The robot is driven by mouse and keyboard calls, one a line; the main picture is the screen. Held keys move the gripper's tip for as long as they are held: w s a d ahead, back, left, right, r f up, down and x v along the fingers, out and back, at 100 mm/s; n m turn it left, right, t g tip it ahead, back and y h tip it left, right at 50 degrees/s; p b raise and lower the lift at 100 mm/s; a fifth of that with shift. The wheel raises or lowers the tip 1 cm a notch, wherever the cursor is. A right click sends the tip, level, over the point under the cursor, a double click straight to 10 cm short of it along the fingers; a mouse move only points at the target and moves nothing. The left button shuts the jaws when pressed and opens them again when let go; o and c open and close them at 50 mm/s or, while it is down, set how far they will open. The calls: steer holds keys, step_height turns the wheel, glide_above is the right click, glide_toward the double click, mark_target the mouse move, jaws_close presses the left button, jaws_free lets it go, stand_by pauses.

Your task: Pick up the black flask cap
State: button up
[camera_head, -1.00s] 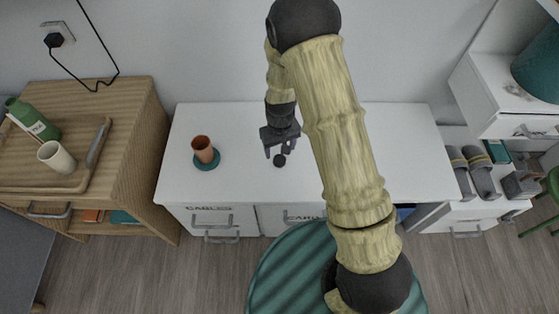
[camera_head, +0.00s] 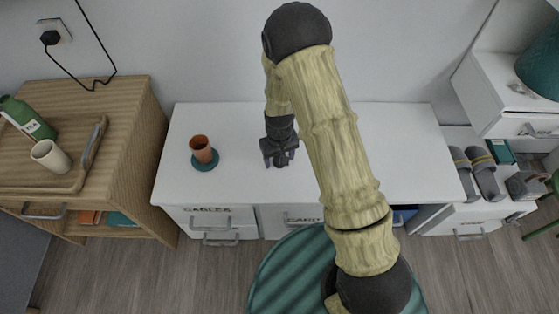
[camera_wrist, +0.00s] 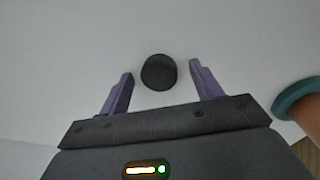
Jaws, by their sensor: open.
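The black flask cap (camera_wrist: 159,72) is a small dark round disc on the white desk top. In the wrist view it sits between the two purple fingertips, with a gap on each side. My gripper (camera_wrist: 160,86) is open and empty around it. In the head view my gripper (camera_head: 279,163) points down over the middle of the white desk (camera_head: 225,125). The cap is hidden by the gripper there.
A wooden cabinet (camera_head: 125,120) is at the left. Grey slippers (camera_head: 484,174) lie at the right. The desk around the gripper is clear.

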steer(key=c, duration=1.1)
steer(key=shift+o, duration=0.2)
steer(key=shift+r, duration=0.1)
step_height(320, 180, up, 10)
steer(key=p, duration=0.3)
steer(key=shift+p, duration=0.3)
steer(key=w+d+m, duration=0.4)
steer(key=d, duration=0.9)
steer(key=shift+r, duration=0.15)
steer(key=shift+w+d, duration=0.1)
steer(key=shift+d, duration=0.05)
